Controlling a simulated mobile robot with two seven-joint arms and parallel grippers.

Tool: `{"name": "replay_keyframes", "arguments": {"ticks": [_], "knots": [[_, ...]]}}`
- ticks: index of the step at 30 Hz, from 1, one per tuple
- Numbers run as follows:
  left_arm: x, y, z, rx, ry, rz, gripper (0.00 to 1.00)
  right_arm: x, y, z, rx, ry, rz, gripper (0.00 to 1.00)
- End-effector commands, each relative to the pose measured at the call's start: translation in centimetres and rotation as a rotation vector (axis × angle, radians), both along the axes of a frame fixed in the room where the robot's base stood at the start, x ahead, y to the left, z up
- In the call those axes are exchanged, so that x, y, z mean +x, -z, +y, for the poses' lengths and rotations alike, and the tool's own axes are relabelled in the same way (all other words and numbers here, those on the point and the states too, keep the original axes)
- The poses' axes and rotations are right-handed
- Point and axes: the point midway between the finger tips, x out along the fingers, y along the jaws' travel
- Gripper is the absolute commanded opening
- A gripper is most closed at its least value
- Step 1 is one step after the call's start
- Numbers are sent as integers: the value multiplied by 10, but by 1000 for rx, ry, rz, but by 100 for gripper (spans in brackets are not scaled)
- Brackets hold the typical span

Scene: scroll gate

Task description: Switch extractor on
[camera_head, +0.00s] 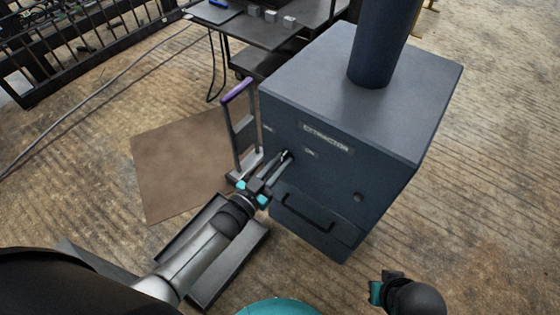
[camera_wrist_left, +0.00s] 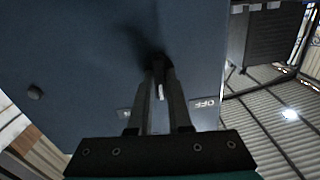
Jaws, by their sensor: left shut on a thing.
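The extractor (camera_head: 330,180) is a dark blue box with a thick pipe (camera_head: 380,45) on top and an EXTRACTOR label on its front. My left gripper (camera_head: 284,157) reaches its front face and is shut on the small switch. In the left wrist view, the fingertips (camera_wrist_left: 160,68) close around the dark switch, with a pale strip between the fingers. The ON label (camera_head: 310,153) is right of the gripper in the head view; the OFF label (camera_wrist_left: 208,102) shows in the wrist view. The switch's setting is hidden by the fingers. Part of my right arm's end (camera_head: 390,288) is at bottom right, jaws unclear.
A handled drawer (camera_head: 315,215) is low on the extractor's front. A purple-topped upright handle (camera_head: 240,92) stands close left of the box. A brown mat (camera_head: 180,165) lies on the floor; a dark table (camera_head: 262,30) stands behind. Floor at right is clear.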

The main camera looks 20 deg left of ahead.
Motion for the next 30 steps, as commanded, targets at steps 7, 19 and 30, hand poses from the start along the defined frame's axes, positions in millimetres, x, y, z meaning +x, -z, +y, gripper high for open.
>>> {"name": "replay_keyframes", "arguments": {"ticks": [7, 19, 30], "knots": [[0, 0, 0, 217, 0, -79, 0, 1, 3, 0, 0, 1, 0, 0], [-1, 1, -1, 490, 0, -178, 0, 2, 3, 0, 0, 1, 1, 0], [-1, 1, -1, 590, 0, -214, 0, -1, 3, 0, -1, 2, 7, 0]]}}
